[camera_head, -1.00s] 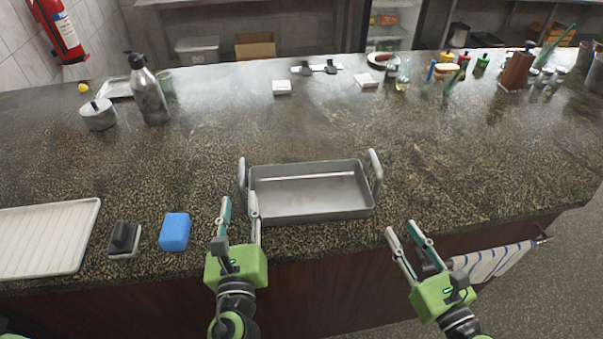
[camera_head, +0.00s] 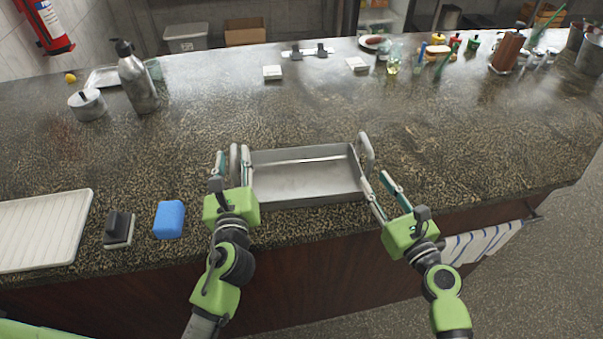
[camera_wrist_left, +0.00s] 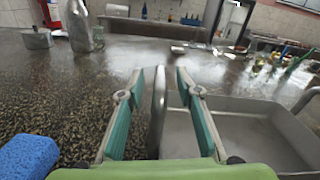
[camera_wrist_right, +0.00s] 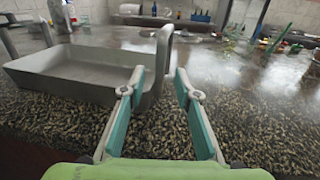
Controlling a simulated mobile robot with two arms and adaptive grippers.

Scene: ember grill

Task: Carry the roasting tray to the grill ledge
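The grey metal roasting tray (camera_head: 305,178) sits on the speckled stone counter near its front edge, with an upright loop handle at each end. My left gripper (camera_head: 232,168) is open at the tray's left handle. In the left wrist view that handle (camera_wrist_left: 158,110) stands between the two open fingers. My right gripper (camera_head: 376,187) is open just in front of the tray's right end. In the right wrist view the right handle (camera_wrist_right: 163,60) is ahead, near the left finger, and the space between the fingertips looks empty. I cannot make out a grill ledge.
Left of the tray are a blue sponge (camera_head: 169,219), a dark-handled block (camera_head: 119,229) and a white ribbed tray (camera_head: 45,228). A steel bottle (camera_head: 137,80) and a small pot (camera_head: 87,104) stand farther back.

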